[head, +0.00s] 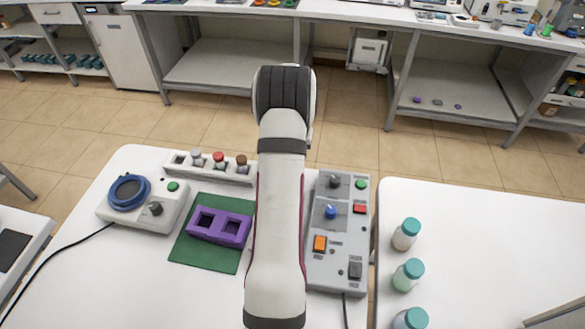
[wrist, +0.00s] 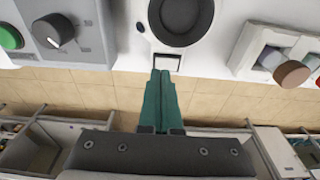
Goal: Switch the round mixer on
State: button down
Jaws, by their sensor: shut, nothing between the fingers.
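The round mixer (wrist: 181,22) shows at the top of the wrist view as a white body with a dark round top. A small framed rectangular switch (wrist: 166,62) sits at its edge, with a small dark dot to its upper left. My gripper (wrist: 163,73) has teal fingers shut together and empty. Its fingertips overlap the lower edge of the switch in the picture; I cannot tell whether they touch it. In the head view my arm hides the gripper and the mixer.
A grey control box (head: 337,240) with buttons and knobs stands right of my arm. A rack (head: 240,178) with capped vials is at the back. Left are a white device with a blue ring (head: 147,214) and a purple holder (head: 218,229). Bottles stand on the right table (head: 480,240).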

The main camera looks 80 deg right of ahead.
jog(key=shift+f, duration=0.8)
dwell(0.6)
jog(key=shift+r, duration=3.5)
